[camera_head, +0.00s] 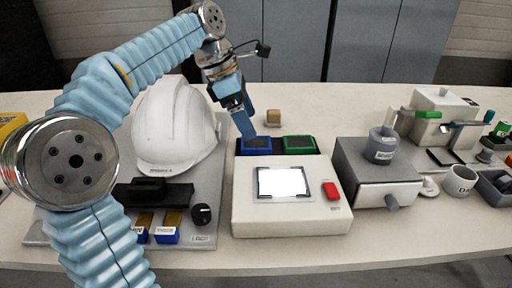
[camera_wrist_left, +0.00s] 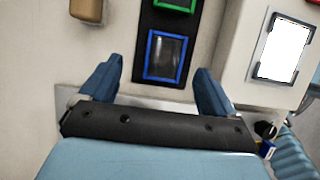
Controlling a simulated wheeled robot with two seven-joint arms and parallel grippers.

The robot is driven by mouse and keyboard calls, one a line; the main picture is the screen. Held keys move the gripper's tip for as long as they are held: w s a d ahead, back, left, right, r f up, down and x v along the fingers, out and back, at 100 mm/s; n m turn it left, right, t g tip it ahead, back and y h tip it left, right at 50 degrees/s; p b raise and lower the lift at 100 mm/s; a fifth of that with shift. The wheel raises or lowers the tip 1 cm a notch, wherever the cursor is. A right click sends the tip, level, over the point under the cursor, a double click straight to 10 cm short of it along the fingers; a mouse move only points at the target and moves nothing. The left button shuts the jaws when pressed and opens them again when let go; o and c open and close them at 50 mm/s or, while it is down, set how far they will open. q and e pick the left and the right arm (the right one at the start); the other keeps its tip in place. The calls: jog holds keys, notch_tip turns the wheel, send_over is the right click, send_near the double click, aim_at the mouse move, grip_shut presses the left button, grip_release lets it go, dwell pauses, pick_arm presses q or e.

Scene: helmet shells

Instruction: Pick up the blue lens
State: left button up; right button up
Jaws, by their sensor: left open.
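The blue lens (camera_head: 257,144) is a dark pane in a blue frame, lying in a black holder behind the white box in the head view. In the left wrist view the blue lens (camera_wrist_left: 166,56) lies ahead of and between the fingers. My left gripper (camera_head: 246,128) is open and empty, just above the lens at its left side. In the left wrist view my left gripper (camera_wrist_left: 158,80) has its two blue fingers spread wide, one to each side of the lens. My right gripper is not in view.
A green-framed lens (camera_head: 299,143) sits right beside the blue one. A white box with a lit panel (camera_head: 283,183) stands in front. A white helmet (camera_head: 174,125) is on the left, a grey drawer unit (camera_head: 372,170) on the right. A small tan block (camera_head: 273,117) lies behind.

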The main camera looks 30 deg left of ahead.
aim_at(259, 142)
pick_arm(q)
jog(key=x, duration=0.3)
jog(key=b+x, duration=0.1)
jog(key=x, duration=0.1)
jog(key=shift+s+d+f, duration=0.15)
jog(key=shift+s+d, duration=0.15)
jog(key=shift+c, duration=0.4)
jog(key=c, duration=1.1)
